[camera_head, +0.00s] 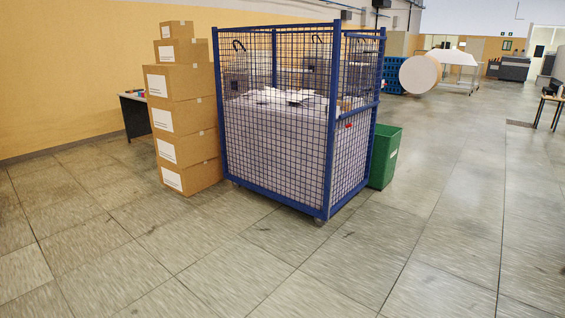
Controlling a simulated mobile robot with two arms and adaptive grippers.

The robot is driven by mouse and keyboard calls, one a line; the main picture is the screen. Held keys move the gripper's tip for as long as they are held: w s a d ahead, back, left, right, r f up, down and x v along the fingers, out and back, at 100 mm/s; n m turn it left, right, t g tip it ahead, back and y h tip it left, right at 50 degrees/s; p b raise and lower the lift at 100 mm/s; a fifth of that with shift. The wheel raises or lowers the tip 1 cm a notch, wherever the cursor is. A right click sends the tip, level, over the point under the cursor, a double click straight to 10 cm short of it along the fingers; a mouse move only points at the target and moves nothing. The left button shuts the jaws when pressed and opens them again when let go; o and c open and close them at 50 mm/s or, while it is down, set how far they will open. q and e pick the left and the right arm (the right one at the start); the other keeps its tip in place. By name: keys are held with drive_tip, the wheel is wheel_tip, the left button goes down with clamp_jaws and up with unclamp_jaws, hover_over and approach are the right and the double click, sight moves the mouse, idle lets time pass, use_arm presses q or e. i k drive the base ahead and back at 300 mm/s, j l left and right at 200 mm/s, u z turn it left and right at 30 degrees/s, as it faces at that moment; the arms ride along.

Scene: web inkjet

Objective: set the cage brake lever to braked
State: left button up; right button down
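A blue wire-mesh cage (277,183) on small wheels stands upright near the middle of the head view, filled with white material. A small red part (348,125) shows on its right side, by the crossbar; I cannot tell whether it is the brake lever or how it is set. One caster (319,222) shows under the near corner. Neither of my grippers is in view.
Stacked cardboard boxes (186,115) stand close to the cage's left. A green bin (384,157) stands at its right rear. A dark table (134,115) is by the yellow wall. The tiled floor (440,240) in front and to the right is clear.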

sight(351, 125)
drive_tip(key=i, duration=4.35)
drive_tip(key=z, duration=0.35)
